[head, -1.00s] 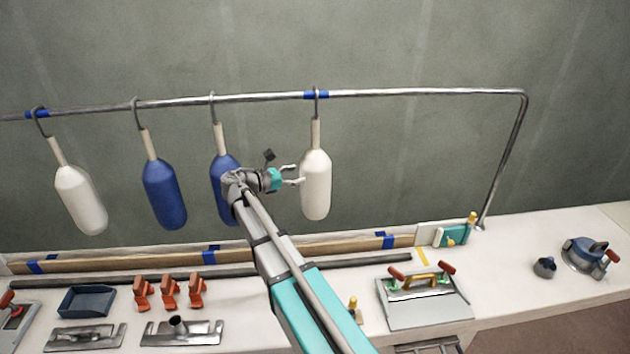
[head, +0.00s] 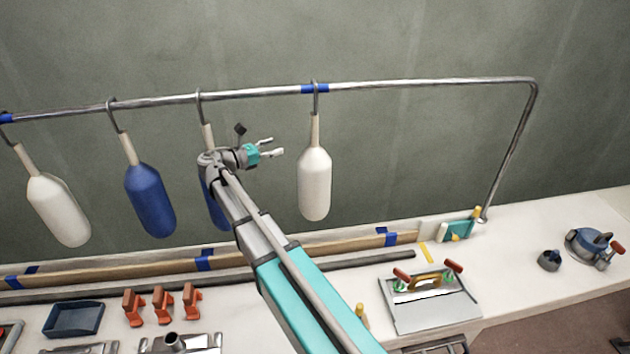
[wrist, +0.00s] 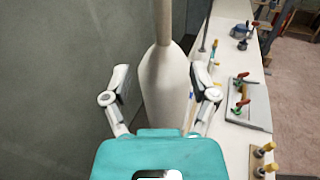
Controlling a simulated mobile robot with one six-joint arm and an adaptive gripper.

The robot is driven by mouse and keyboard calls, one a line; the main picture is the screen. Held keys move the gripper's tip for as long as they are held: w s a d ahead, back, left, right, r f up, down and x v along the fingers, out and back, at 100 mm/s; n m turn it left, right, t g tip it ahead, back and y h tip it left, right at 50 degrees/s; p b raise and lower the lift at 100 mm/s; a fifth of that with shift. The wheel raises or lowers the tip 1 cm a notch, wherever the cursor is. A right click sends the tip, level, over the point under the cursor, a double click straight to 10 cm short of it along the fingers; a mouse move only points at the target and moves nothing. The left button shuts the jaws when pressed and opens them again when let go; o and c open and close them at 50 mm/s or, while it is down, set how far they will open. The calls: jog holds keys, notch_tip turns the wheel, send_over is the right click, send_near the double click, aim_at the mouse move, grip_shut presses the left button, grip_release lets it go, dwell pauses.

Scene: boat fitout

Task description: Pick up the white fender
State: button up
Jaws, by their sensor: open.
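Two white fenders hang from the metal rail. The right one (head: 315,184) hangs on a hook at a blue tape mark, with its pale neck upward; the other white fender (head: 58,210) hangs at the far left. My gripper (head: 276,147) is open and empty, left of the right white fender and level with its upper part, with a gap between them. In the wrist view this white fender (wrist: 166,85) stands straight ahead, its body between the lines of the two open fingers (wrist: 162,85). Its lower end is hidden there behind my gripper.
Two blue fenders hang between the white ones; the nearer blue fender (head: 212,200) is partly hidden by my arm. The metal rail (head: 420,84) bends down at right. The bench (head: 520,235) below holds a grey tool plate (head: 432,305), orange clamps (head: 162,304) and a blue tray (head: 73,318).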

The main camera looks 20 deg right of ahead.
aim_at(314, 135)
jog(key=shift+d, duration=0.1)
jog(key=shift+w+d, duration=0.15)
jog(key=shift+d, duration=1.3)
jog(key=shift+w+d, duration=0.15)
jog(key=shift+d, duration=1.3)
jog(key=shift+w+d, duration=0.15)
jog(key=shift+d, duration=1.3)
jog(key=shift+w+d, duration=0.15)
jog(key=shift+d, duration=1.15)
jog(key=shift+w+d, duration=0.1)
jog(key=shift+d, duration=1.2)
grip_shut()
